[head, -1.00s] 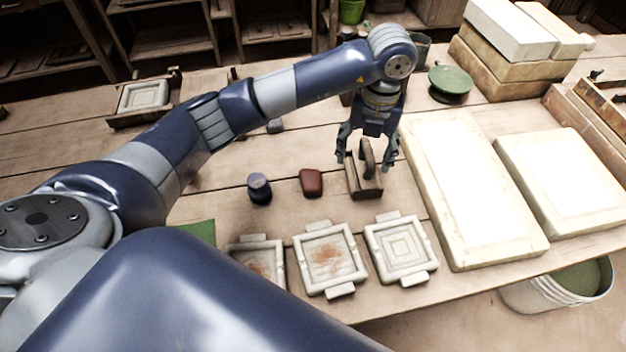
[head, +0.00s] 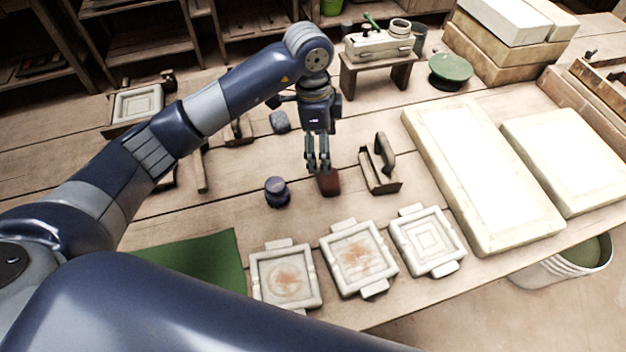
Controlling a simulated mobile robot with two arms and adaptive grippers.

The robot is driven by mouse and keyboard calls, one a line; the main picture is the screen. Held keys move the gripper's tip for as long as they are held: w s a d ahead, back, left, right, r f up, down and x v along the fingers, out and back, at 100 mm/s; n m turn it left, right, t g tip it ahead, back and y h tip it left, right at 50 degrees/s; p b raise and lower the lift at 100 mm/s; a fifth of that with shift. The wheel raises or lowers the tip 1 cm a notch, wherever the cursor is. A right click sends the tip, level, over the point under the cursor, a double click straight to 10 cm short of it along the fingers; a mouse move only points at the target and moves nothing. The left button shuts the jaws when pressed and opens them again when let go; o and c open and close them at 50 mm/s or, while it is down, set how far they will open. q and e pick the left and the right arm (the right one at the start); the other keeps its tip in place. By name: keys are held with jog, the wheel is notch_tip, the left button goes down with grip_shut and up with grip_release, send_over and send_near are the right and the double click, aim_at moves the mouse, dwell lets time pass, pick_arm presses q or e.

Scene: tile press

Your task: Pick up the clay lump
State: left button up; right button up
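A reddish-brown block-like lump (head: 329,185), which looks like the clay lump, rests on the wooden table behind the tile moulds. My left gripper (head: 318,170) points straight down right at it, with its fingertips overlapping the top of the lump in the picture. The fingers show close together, seen nearly edge-on. I cannot tell whether they touch the lump or how far they are apart. My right gripper is not in view.
A dark jar (head: 277,192) stands left of the lump and a handled tool (head: 381,170) stands right. Square moulds (head: 359,257) line the front beside a green mat (head: 215,262). Large pale slabs (head: 480,180) lie right. A grey lump (head: 280,121) sits behind.

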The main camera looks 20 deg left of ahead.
pick_arm(q)
send_over(329, 182)
jog(key=a, duration=0.1)
notch_tip(329, 182, down, 5)
jog(key=shift+r, duration=0.15)
jog(key=shift+s+d+f+p, duration=0.1)
jog(key=shift+f+p, duration=0.1)
jog(key=shift+f, duration=0.8)
jog(key=shift+w+d+f+p, duration=0.1)
jog(key=shift+d+f+p, duration=0.05)
jog(key=shift+f, duration=0.85)
jog(key=shift+s+d+f+p, duration=0.1)
jog(key=shift+f+p, duration=0.1)
jog(key=shift+f, duration=0.8)
jog(key=c, duration=1.3)
